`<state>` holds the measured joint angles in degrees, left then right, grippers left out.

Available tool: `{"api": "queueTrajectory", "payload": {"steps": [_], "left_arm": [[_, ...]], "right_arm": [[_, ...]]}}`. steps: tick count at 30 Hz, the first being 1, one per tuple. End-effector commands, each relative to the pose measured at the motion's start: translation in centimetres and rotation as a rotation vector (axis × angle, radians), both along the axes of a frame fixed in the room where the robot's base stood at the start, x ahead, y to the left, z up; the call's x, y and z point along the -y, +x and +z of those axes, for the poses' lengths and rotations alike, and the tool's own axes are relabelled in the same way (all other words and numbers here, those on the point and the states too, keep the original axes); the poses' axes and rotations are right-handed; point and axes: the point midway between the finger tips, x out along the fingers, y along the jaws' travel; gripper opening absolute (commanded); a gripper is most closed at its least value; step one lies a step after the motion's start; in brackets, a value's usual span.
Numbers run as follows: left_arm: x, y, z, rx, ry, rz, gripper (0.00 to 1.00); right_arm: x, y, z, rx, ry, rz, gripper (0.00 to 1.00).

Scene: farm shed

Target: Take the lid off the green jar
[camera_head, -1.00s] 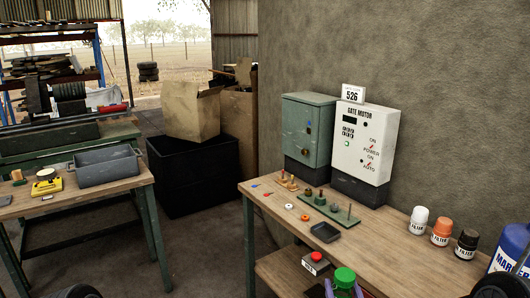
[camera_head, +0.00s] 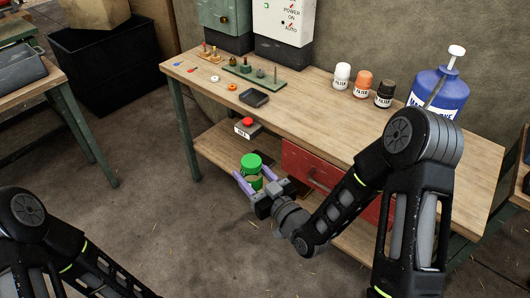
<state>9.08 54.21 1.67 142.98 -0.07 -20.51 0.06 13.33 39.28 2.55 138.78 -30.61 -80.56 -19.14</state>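The green jar (camera_head: 254,181) with its bright green lid (camera_head: 251,160) is upright in front of the workbench, over the lower shelf area in the picture. The lid sits on the jar. My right gripper (camera_head: 255,184) has its purple fingers on either side of the jar body, below the lid, and appears shut on it. The jar's lower part is partly hidden by the gripper. My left arm shows at the lower left, but its gripper is out of view.
The wooden workbench (camera_head: 320,105) carries a small black tray (camera_head: 254,98), filter bottles (camera_head: 363,82) and a blue container (camera_head: 438,90). A red button box (camera_head: 247,126) is at its front edge. A red drawer (camera_head: 312,170) hangs below. The floor in front is open.

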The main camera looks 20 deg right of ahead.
Motion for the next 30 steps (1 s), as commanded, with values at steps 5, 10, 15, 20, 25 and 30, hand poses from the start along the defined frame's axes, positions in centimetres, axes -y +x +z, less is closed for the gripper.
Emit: {"api": "queueTrajectory", "payload": {"steps": [5, 10, 15, 20, 25, 30], "left_arm": [[0.0, 0.0, 0.0, 0.000, 0.000, 0.000, 0.68], [0.0, 0.0, 0.0, 0.000, 0.000, 0.000, 0.68], [0.0, 0.0, 0.0, 0.000, 0.000, 0.000, 0.68], [0.0, 0.0, 0.0, 0.000, 0.000, 0.000, 0.68], [0.0, 0.1, 0.0, 0.002, 0.000, -0.002, 0.64], [0.2, 1.6, 0.2, 0.040, 0.003, -0.077, 0.64]], "right_arm": [[-4.0, -2.7, -1.8, -0.002, 0.000, 0.179, 0.00], [-6.6, -4.4, -2.9, 0.000, 0.000, 0.295, 0.00], [-7.6, -5.1, -3.2, 0.002, 0.000, 0.341, 0.00], [-7.7, -5.2, -3.3, 0.002, 0.000, 0.345, 0.00], [-7.6, -5.2, -3.3, 0.001, 0.000, 0.343, 0.00], [-7.6, -5.1, -3.3, 0.001, 0.000, 0.343, 0.00]]}}
